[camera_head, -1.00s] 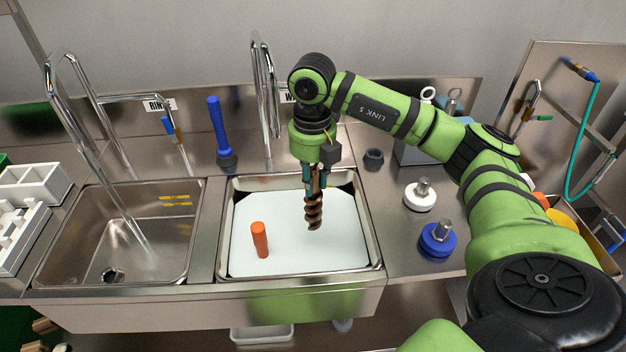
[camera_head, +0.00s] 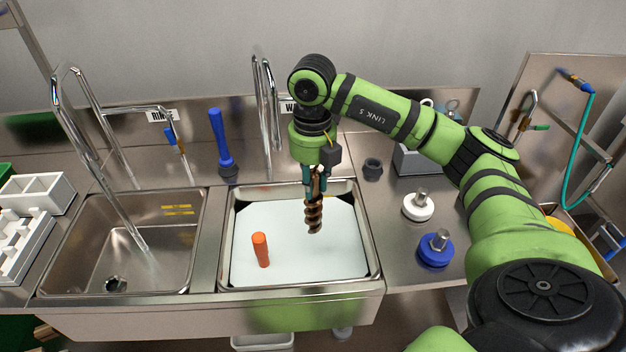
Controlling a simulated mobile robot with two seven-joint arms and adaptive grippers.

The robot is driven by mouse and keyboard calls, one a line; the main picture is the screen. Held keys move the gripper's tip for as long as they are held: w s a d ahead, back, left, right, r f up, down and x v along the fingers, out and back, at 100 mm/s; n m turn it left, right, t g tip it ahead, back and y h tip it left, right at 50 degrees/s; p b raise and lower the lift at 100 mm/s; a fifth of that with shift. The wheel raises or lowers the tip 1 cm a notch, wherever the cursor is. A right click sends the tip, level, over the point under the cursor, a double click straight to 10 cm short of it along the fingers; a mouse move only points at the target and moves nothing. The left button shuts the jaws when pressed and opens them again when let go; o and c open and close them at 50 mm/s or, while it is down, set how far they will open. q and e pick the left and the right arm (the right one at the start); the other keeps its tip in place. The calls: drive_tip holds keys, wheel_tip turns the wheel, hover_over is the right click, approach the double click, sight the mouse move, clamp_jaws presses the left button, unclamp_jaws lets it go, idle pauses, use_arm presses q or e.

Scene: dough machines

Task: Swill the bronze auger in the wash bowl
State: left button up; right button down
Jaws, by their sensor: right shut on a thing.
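The bronze auger (camera_head: 314,215) hangs upright from my right gripper (camera_head: 314,188), which is shut on its upper end. The auger is over the right-hand basin, the wash bowl (camera_head: 226,262), which holds pale, whitish water (camera_head: 300,265). The auger's lower tip shows against the water; I cannot tell whether it touches the surface. An orange cylinder (camera_head: 261,250) stands in the same bowl, to the left of the auger. My left gripper is not in view.
Tall taps (camera_head: 268,105) stand behind. A blue-handled tool (camera_head: 221,140), a white-based part (camera_head: 418,207) and a blue-based part (camera_head: 436,250) stand on the steel counter. White racks (camera_head: 25,235) sit far left.

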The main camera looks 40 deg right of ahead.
sight(313, 170)
drive_tip(key=shift+r, duration=0.1)
idle(0.4)
wheel_tip(313, 170, up, 4)
drive_tip(key=p, duration=0.3)
